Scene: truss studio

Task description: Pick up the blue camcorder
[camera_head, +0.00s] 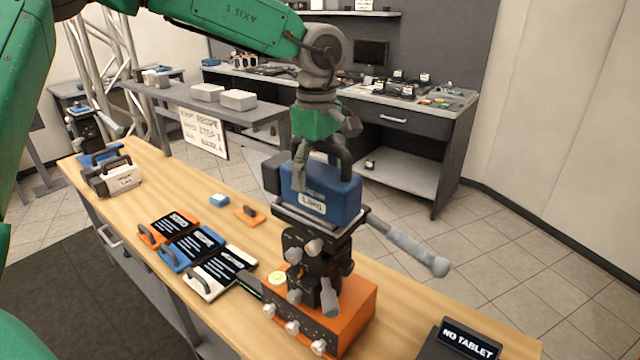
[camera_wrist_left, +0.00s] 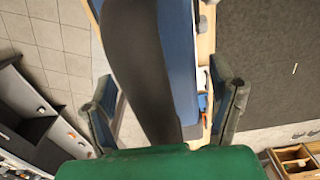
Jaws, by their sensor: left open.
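The blue camcorder (camera_head: 335,200), with a dark top handle and a white label, sits upright on a black tripod head (camera_head: 318,262) above an orange box (camera_head: 350,310). My left gripper (camera_head: 322,165) points down over it, open, its fingers at the level of the handle. In the left wrist view the dark handle (camera_wrist_left: 140,70) and the blue body (camera_wrist_left: 178,60) lie between the two spread fingers (camera_wrist_left: 165,100). Whether a finger touches the handle cannot be told. My right gripper is in neither view.
A white camcorder (camera_head: 120,180) stands at the table's far left end. Orange, blue and white clapper-like slates (camera_head: 195,250) lie left of the orange box. A grey pan handle (camera_head: 410,248) sticks out right of the tripod head. A "NO TABLET" sign (camera_head: 468,340) stands at the near right.

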